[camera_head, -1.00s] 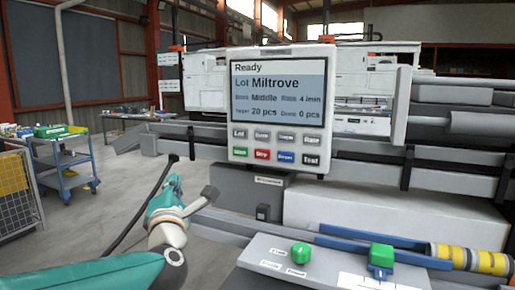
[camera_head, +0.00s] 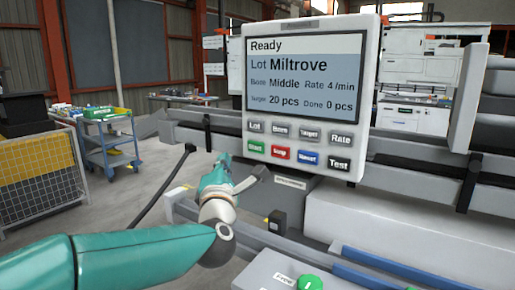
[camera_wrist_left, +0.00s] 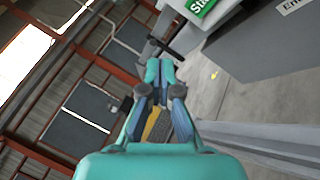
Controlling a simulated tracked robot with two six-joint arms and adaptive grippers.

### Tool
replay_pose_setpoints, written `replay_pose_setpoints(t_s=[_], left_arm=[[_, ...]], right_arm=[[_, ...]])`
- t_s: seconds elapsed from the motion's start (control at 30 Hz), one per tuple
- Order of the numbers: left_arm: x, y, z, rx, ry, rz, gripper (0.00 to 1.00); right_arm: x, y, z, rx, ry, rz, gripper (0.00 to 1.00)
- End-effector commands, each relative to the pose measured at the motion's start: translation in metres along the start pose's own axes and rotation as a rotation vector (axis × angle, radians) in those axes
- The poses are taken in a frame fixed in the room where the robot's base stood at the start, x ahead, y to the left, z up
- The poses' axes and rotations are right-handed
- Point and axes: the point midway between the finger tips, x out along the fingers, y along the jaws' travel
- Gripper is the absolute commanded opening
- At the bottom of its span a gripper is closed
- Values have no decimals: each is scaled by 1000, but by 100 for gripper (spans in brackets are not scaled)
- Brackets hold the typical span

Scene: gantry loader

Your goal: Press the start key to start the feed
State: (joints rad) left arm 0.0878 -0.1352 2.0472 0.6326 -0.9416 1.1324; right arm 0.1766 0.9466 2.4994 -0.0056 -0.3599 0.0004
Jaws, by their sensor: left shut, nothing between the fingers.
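The control panel (camera_head: 311,95) stands upright, its screen reading Ready, Lot Miltrove, Done 0 pcs. The green start key (camera_head: 257,147) is at the left of its lower key row, beside the red stop key (camera_head: 281,153). My left gripper (camera_head: 225,159) is shut and empty, just left of and below the start key in the head view, apart from it in the picture. In the left wrist view the shut fingers (camera_wrist_left: 160,72) point up the frame, and a green label with white letters (camera_wrist_left: 203,6) shows at the top edge. My right gripper is out of view.
A grey machine rail (camera_head: 420,165) runs behind the panel. A console with a green knob (camera_head: 308,283) is at the bottom. A blue cart (camera_head: 108,140) and a yellow mesh bin (camera_head: 40,170) stand at left. Open floor lies between them and the machine.

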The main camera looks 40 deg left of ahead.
Motion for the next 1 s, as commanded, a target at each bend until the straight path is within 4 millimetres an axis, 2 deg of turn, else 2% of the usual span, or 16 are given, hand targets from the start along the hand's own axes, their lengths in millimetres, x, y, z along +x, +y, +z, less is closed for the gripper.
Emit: replay_pose_setpoints(t_s=[0.27, 0.6, 0.8, 1.0], left_arm=[[14, -6, 9, 2, 0, -3, 0], [49, -25, 29, 2, -1, -4, 0], [64, -35, 35, -1, -1, -1, 0], [70, -38, 39, -1, -2, -1, 0]], right_arm=[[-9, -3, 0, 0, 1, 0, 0], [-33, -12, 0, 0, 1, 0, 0], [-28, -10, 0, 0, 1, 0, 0], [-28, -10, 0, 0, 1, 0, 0]])
